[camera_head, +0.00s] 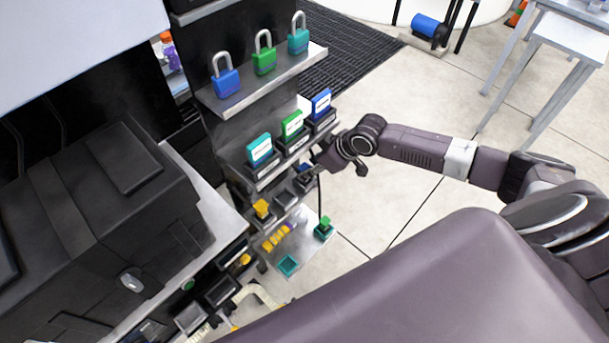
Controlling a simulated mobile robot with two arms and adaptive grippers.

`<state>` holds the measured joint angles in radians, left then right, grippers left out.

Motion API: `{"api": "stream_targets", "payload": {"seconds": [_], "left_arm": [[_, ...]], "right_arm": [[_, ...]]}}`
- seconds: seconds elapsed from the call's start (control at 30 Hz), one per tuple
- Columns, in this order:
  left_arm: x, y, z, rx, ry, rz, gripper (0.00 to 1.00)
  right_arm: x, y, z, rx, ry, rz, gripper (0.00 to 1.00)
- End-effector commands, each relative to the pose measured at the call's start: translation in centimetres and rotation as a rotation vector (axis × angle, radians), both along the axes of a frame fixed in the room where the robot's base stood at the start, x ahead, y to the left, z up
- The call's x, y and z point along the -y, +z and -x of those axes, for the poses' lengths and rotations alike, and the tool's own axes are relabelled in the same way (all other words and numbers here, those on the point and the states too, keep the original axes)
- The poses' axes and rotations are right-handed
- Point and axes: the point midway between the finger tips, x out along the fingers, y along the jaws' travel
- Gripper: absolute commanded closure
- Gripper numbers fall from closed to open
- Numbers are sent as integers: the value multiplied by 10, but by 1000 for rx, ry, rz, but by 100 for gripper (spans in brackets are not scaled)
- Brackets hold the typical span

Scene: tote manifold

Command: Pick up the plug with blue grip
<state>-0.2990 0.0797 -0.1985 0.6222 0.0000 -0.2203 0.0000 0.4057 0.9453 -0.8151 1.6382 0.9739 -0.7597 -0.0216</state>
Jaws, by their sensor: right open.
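I cannot make out a plug with a blue grip in the head view. My right gripper (338,162) is at the right end of the middle shelf, beside the blue tag (321,104) and above the lower shelf. It is open, and I see nothing held in it. Part of that shelf's right side is hidden by the gripper. My left gripper is not in view.
Blue (226,82), green (264,60) and teal (298,40) padlocks stand on the upper shelf. Green (292,125) and teal (259,149) tags stand below them. A black case (95,220) is at left. Open tiled floor (420,90) lies right of the rack.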

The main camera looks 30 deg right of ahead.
Motion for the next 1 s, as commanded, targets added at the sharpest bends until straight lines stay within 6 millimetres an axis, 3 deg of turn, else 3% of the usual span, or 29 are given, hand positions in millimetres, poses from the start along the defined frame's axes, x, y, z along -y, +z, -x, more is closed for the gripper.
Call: {"api": "stream_targets", "payload": {"seconds": [0.2,0.57,0.93,1.0], "left_arm": [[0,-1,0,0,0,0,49],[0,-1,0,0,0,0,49],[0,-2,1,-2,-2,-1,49],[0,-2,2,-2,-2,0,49]], "right_arm": [[-9,-30,-14,-5,-1,-1,58],[-11,-37,-18,-3,1,1,58],[-11,-37,-17,-4,0,1,97],[-11,-37,-17,-4,0,1,100]]}}
